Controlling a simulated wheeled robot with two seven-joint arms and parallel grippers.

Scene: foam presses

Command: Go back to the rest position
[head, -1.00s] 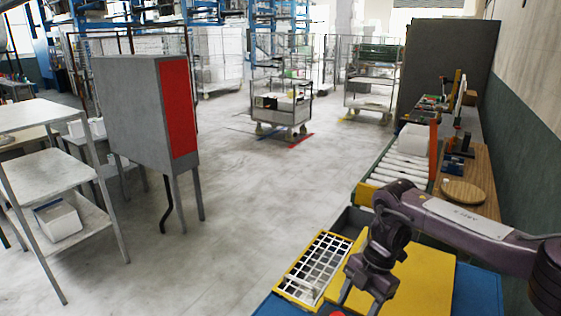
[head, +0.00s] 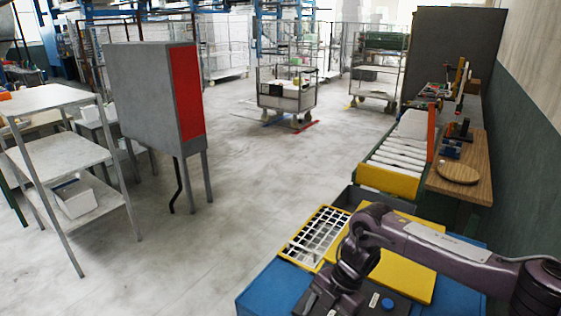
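My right arm comes in from the right over the blue and yellow bench. My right gripper (head: 328,300) points down at the bottom edge of the head view, over the front of the bench. Its fingertips are hidden or cut off, so I cannot tell whether it is open. My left gripper is not in view. The yellow press plate (head: 415,275) lies under and behind my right arm. A yellow-framed grid tray (head: 311,262) is just left of the arm. A dark panel with a button (head: 387,303) shows beside the gripper.
A blue bench surface (head: 262,297) lies at front. A roller conveyor (head: 392,165) and a wooden table (head: 476,180) with a round board (head: 458,173) stand beyond. A grey and red cabinet (head: 150,95) and a metal shelf (head: 75,200) stand left. The floor between is clear.

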